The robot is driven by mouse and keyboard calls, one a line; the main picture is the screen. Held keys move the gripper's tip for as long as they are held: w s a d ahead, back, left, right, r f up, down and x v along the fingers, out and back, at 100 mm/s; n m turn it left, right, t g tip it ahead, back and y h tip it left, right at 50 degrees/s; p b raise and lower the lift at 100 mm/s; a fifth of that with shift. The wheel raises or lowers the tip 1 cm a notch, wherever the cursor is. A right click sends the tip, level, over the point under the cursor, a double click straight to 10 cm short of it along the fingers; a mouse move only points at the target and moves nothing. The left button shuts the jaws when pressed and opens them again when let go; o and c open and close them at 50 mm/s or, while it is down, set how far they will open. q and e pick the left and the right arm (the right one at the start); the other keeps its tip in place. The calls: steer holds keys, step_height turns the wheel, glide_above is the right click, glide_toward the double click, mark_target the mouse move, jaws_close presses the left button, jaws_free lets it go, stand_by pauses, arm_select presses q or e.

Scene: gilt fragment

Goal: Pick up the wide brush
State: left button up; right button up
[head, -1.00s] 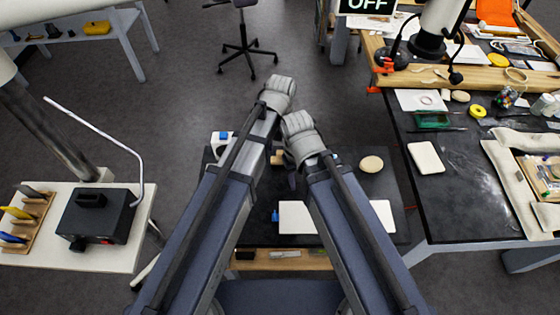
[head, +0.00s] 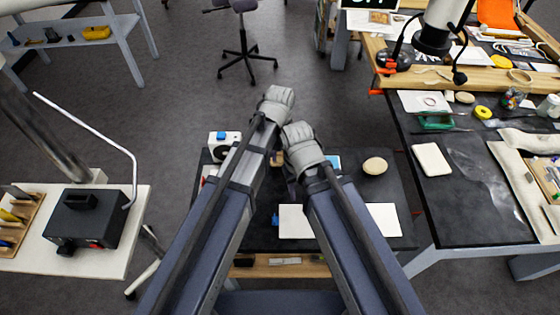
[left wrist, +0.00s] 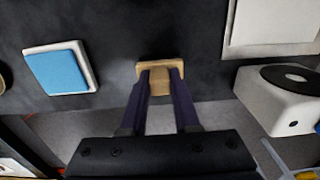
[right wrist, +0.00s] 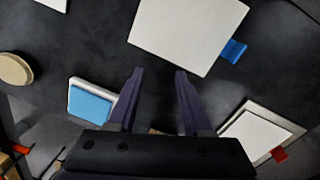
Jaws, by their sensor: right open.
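In the left wrist view, a small wooden piece (left wrist: 161,84) with a broader bar across its far end sits between my left fingers; I take it to be the wide brush. Both fingers of my left gripper (left wrist: 161,76) touch its sides, nearer together than the right ones. Part of it shows in the head view (head: 277,158) between my arms. My left gripper (head: 285,170) is mostly hidden there by the arms. My right gripper (right wrist: 159,72) is open and empty above the dark table. Bristles cannot be made out.
A blue-topped pad (left wrist: 60,70), a white box with a black disc (left wrist: 270,98) and a pale round piece (head: 374,166) lie around. A white sheet with a blue tab (right wrist: 188,32) lies ahead of my right gripper. A bench (head: 470,215) stands at the right.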

arm_select(q)
jaws_close()
steer(key=shift+r, duration=0.1)
arm_select(e)
steer(key=shift+r, duration=0.1)
arm_select(q)
step_height(320, 180, up, 10)
steer(key=p, duration=1)
arm_select(e)
step_height(320, 180, up, 10)
arm_select(q)
steer(key=shift+c, duration=0.2)
jaws_free()
jaws_close()
